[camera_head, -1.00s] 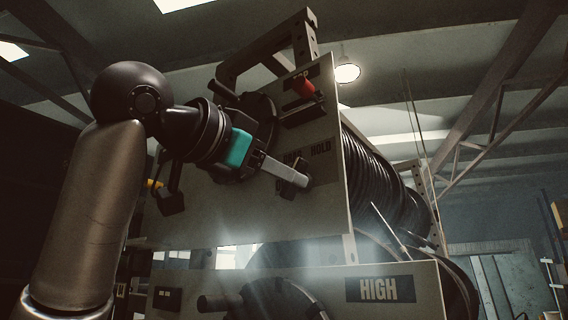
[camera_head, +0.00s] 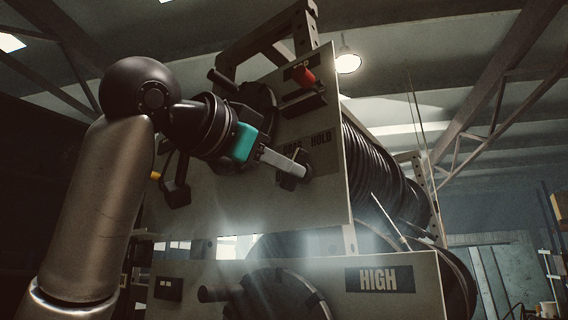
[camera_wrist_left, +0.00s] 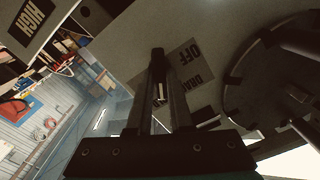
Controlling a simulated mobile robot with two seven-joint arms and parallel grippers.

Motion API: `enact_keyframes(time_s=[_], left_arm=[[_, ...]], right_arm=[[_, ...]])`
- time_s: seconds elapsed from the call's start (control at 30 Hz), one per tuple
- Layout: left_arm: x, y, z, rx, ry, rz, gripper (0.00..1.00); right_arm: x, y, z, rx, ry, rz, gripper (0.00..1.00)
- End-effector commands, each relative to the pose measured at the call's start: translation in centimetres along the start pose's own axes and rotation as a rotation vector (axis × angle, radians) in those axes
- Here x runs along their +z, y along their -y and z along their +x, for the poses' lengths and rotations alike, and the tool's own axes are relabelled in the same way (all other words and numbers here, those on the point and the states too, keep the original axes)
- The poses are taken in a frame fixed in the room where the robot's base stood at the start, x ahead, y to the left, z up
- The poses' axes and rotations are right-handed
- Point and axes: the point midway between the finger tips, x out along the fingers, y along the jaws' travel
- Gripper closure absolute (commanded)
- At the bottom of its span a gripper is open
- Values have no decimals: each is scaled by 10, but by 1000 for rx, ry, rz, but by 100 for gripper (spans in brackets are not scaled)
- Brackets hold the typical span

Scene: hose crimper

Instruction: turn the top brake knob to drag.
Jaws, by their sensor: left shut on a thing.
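In the left wrist view the plate reads OFF (camera_wrist_left: 196,51) and DRAG, and the knob (camera_wrist_left: 158,57) is at the fingertips. My left gripper (camera_head: 297,169), behind its teal section, reaches the knob from the left and is shut on it. The fingers partly hide the knob and the plate, so its exact setting cannot be read. My right gripper is not in view.
A red handle (camera_head: 304,77) is above the knob, and a dark crank wheel (camera_head: 258,100) is to its upper left. A lower panel has a HIGH label (camera_head: 379,280) and another wheel. A hose reel (camera_head: 383,170) is behind the upper panel.

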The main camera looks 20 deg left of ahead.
Motion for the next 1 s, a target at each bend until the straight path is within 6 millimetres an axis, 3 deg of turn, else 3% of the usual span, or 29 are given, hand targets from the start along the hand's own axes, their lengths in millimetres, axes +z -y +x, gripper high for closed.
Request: enact_keyframes(time_s=[0.57, 1.0], left_arm=[[0, 0, 0, 0, -1, -78, 100], [1, -1, 0, 2, -2, -442, 100]], right_arm=[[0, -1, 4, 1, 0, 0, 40], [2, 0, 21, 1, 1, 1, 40]])
